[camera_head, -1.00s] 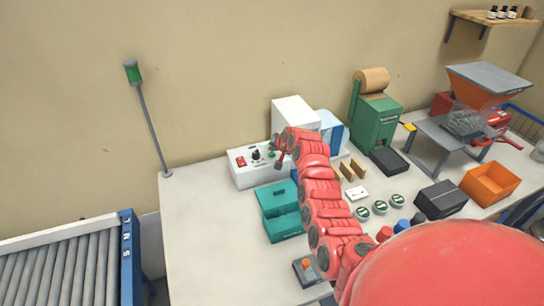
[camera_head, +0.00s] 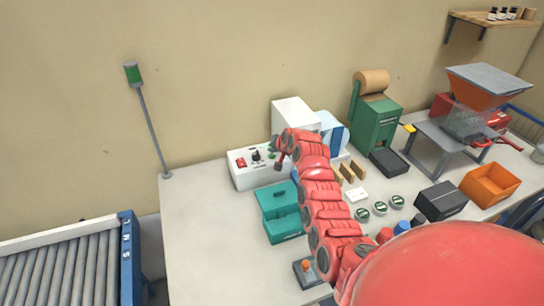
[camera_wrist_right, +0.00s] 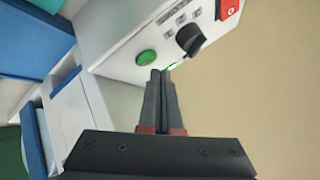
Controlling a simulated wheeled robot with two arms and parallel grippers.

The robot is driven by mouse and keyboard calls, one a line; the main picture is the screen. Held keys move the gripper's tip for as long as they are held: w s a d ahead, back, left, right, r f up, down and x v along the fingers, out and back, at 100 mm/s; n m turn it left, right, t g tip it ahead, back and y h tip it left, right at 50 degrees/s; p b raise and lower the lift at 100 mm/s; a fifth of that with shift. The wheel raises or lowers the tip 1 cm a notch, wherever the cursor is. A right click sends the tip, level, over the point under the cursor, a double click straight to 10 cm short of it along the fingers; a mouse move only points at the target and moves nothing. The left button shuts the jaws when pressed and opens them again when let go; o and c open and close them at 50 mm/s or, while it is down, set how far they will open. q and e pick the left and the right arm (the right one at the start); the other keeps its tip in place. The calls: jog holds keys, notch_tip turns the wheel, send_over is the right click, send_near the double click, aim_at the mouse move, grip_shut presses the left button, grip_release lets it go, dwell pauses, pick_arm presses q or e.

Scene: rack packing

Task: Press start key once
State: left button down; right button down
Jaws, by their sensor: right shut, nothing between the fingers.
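The white control box (camera_head: 243,175) stands at the back left of the table, with a red switch (camera_head: 241,162), a black knob (camera_head: 257,154) and a green button on its panel. In the right wrist view the green button (camera_wrist_right: 146,58) is round and uncovered, just left of my fingertips. A small green glow (camera_wrist_right: 172,66) shows just right of the fingertips, partly hidden by them. My right gripper (camera_wrist_right: 162,72) is shut and empty, its tips close to the panel; I cannot tell whether they touch it. In the head view the right gripper (camera_head: 279,167) is small beside the box. My left gripper is out of view.
A teal bin (camera_head: 281,237) stands in front of the box. A green dispenser (camera_head: 375,125), an orange tray (camera_head: 490,184) and a dark bin (camera_head: 440,200) are to the right. A roller conveyor (camera_head: 60,268) is at the left. The table's left front is clear.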

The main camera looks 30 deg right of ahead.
jog(key=shift+f, duration=0.15)
dwell(0.7)
jog(key=shift+f+b, duration=0.3)
jog(key=shift+b, duration=0.15)
